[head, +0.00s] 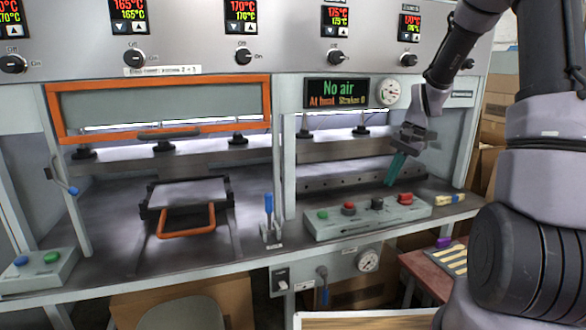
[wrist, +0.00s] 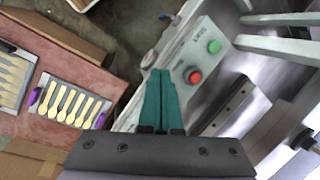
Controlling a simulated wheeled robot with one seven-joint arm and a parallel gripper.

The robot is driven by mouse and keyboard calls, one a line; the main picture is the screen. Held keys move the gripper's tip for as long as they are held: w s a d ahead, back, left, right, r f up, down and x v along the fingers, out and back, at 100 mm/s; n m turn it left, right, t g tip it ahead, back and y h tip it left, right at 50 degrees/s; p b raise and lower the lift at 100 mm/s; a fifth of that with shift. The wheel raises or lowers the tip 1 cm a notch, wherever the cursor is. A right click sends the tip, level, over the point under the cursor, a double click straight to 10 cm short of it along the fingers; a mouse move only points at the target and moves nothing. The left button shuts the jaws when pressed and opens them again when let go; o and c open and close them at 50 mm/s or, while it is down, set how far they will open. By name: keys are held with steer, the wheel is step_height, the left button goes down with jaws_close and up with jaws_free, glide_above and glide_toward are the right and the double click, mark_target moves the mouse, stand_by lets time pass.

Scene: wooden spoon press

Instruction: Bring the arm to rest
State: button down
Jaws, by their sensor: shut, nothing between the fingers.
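My gripper (head: 395,170) has teal fingers that point down, in front of the right press bay and above the grey button box (head: 330,228). In the wrist view the two teal fingers (wrist: 158,90) lie together, shut, with nothing between them. The button box also shows in the wrist view (wrist: 170,50), with a red and a green button near the fingertips. I cannot tell the exact height of the fingers above the box.
The press bench carries an orange-framed guard (head: 160,82), a tray with an orange handle (head: 187,222) and a blue lever (head: 269,205). A display (head: 337,92) reads "No air". A side table (wrist: 75,140) at the right holds several wooden spoons (wrist: 70,105).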

steer(key=s+a+r+n+t, duration=0.1)
steer(key=s+r+n+t, duration=0.1)
steer(key=s+r, duration=0.9)
steer(key=s+a+r+n+t+h, duration=0.1)
steer(key=s+r+t, duration=0.3)
steer(key=s+r, duration=0.7)
steer(key=shift+a+n+t, duration=0.3)
steer(key=shift+a+n, duration=0.1)
steer(key=shift+a, duration=0.25)
